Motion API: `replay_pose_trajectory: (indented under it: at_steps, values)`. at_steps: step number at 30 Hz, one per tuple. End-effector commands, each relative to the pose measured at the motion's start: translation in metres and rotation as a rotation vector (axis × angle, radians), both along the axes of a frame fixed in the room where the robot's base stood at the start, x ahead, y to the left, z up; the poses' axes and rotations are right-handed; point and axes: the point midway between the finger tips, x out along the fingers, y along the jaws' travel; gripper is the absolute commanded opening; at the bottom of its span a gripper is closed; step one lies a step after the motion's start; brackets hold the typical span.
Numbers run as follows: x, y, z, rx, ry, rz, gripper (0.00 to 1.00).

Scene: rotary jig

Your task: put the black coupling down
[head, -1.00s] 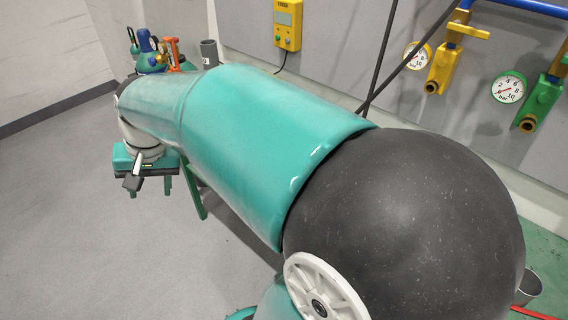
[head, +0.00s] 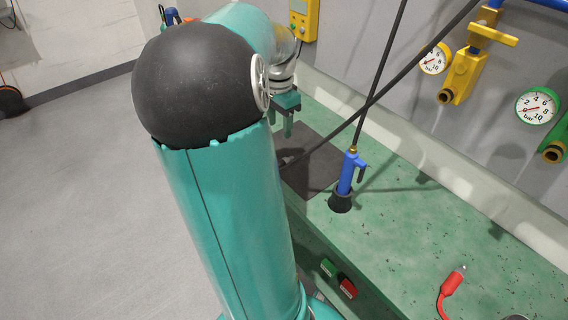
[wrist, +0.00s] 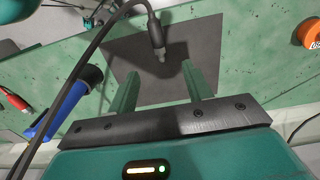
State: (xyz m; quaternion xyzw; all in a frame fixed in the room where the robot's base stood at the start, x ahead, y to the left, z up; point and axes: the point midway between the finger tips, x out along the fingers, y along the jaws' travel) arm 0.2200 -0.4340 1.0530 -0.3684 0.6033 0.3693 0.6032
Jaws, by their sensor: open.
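The black coupling (wrist: 157,36) is on the end of a black hose, over the dark mat (wrist: 122,58) in the wrist view, its pale tip toward my gripper (wrist: 160,68). In the head view the black coupling (head: 286,161) is partly hidden by my arm at the left side of the dark mat (head: 318,182). My gripper (head: 282,122) is open, its two fingers apart with nothing between them. The coupling lies beyond the fingertips in the wrist view, apart from them. I cannot tell whether it rests fully flat.
A blue coupling (head: 346,173) stands upright in a black holder on the green bench (head: 420,235), its hose crossing the black one. A red coupling (head: 454,281) lies farther right. Gauges and valves line the wall. An orange roll (wrist: 309,32) is at the wrist view's right.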

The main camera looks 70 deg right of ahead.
Motion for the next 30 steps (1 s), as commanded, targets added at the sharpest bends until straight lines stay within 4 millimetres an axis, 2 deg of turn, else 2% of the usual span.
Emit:
replay_pose_trajectory:
  at_steps: [4,12,20,27,30]
  values:
    - [0.001,0.003,-0.017,0.003,0.002,-0.004,0.50]
    - [0.003,0.006,-0.068,0.004,0.003,-0.002,0.50]
    - [0.001,0.006,-0.091,0.002,0.001,0.000,0.50]
    - [-0.003,0.007,-0.126,0.002,0.002,0.001,0.50]
    - [-0.004,0.006,-0.135,0.000,0.001,-0.001,0.50]
